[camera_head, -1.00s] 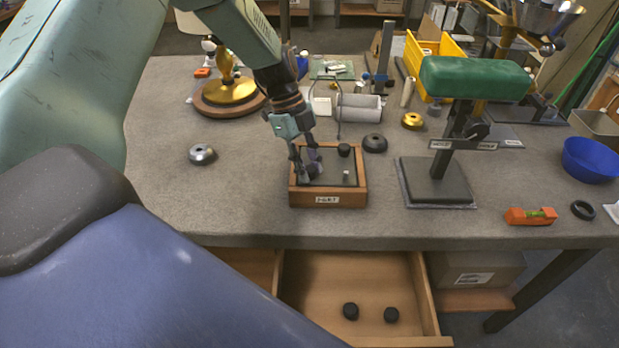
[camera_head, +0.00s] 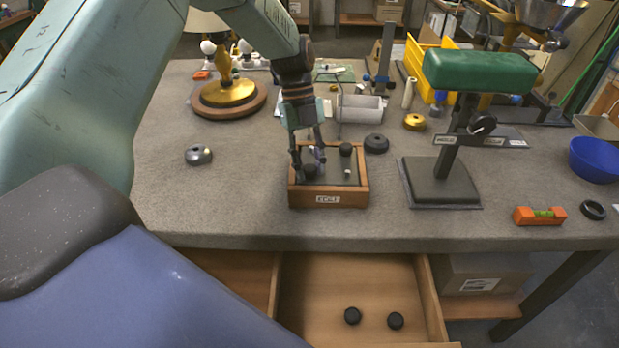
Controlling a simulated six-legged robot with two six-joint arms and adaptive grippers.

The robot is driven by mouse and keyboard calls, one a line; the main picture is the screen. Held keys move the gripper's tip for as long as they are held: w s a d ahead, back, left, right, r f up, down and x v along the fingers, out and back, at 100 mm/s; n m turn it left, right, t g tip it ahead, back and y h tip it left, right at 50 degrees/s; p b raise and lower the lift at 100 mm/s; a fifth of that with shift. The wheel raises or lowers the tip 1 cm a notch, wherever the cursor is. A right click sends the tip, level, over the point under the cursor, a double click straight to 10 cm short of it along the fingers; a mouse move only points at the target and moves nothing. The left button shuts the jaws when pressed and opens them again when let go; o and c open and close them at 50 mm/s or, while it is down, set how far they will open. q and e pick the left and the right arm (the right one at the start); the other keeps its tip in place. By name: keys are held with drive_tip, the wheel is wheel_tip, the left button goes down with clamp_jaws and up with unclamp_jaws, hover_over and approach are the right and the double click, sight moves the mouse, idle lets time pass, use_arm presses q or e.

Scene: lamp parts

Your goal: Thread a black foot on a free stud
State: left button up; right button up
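A shallow wooden tray (camera_head: 328,199) with a label on its front stands near the table's front edge. One black foot (camera_head: 346,149) sits at its back right and another black foot (camera_head: 309,171) at its front left. A small pale stud (camera_head: 348,172) stands bare at the front right. My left gripper (camera_head: 309,165) points down over the tray's left part. Its fingers look spread, one on each side of the front-left foot; contact is too small to make out. My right gripper is not in view.
A green-padded stand (camera_head: 445,185) is right of the tray, with a dark ring-shaped part (camera_head: 376,143) behind. A brass lamp base (camera_head: 229,93) and a metal part (camera_head: 198,155) are to the left. An orange level (camera_head: 540,215) and blue bowl (camera_head: 596,158) are at right.

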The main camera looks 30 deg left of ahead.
use_arm(q)
drive_tip(key=o, duration=0.4)
drive_tip(key=shift+f, duration=0.1)
drive_tip(key=v, duration=1.2)
drive_tip(key=shift+a, duration=0.1)
